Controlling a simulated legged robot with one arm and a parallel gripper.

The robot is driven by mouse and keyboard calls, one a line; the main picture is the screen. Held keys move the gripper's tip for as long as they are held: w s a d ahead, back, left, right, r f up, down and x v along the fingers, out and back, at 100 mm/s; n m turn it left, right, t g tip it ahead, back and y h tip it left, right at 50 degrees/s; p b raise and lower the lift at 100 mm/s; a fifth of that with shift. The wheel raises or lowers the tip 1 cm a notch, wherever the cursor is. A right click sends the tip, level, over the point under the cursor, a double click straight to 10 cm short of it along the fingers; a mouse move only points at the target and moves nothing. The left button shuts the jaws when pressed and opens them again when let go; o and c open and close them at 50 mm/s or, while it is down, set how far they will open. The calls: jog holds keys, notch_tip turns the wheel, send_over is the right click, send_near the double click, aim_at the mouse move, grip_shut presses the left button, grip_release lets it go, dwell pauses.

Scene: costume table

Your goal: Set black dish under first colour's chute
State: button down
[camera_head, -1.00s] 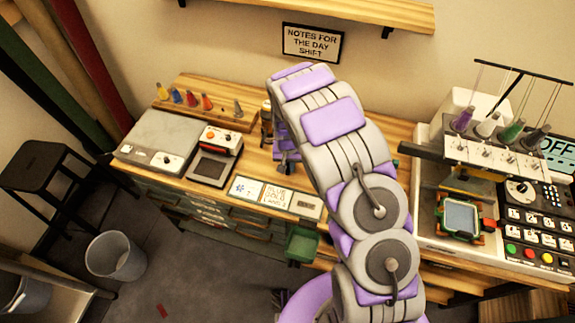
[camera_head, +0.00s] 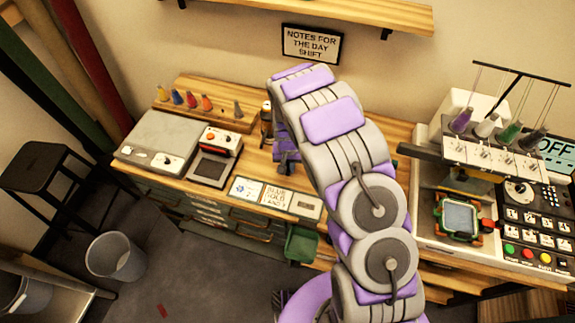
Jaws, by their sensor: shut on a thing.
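My arm (camera_head: 345,160) rises from the bottom of the head view, arches over the workbench and bends down behind itself. My gripper (camera_head: 286,158) shows only in part at the end of the arch, low over the middle of the bench. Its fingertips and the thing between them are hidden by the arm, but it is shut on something. I cannot make out a black dish or a chute anywhere in view. A card (camera_head: 278,197) at the bench's front edge carries colour words, among them apparently BLUE and GOLD, too small to read surely.
The workbench (camera_head: 232,177) carries a grey machine (camera_head: 163,142), a small press (camera_head: 214,155) and a row of coloured cones (camera_head: 192,101). An embroidery machine (camera_head: 480,165) stands right. A green bin (camera_head: 301,243) hangs at the front. A stool (camera_head: 40,165) and bucket (camera_head: 115,258) stand left.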

jog(key=shift+f, duration=0.65)
dwell(1.2)
jog(key=c, duration=1)
grip_release()
jog(key=shift+r, duration=0.1)
jog(key=shift+r+p, duration=0.75)
jog(key=shift+r, duration=1.45)
jog(key=shift+s+a+r+p, duration=0.2)
jog(key=shift+s+a+r, duration=0.25)
jog(key=shift+s, duration=0.5)
jog(key=shift+s+a+r+p, duration=0.2)
jog(key=shift+s+r, duration=0.35)
jog(key=shift+s, duration=0.4)
jog(key=shift+s+a+r+p, duration=0.15)
jog(key=shift+s+a+r, duration=0.3)
jog(key=shift+s, duration=0.5)
jog(key=shift+d, duration=0.1)
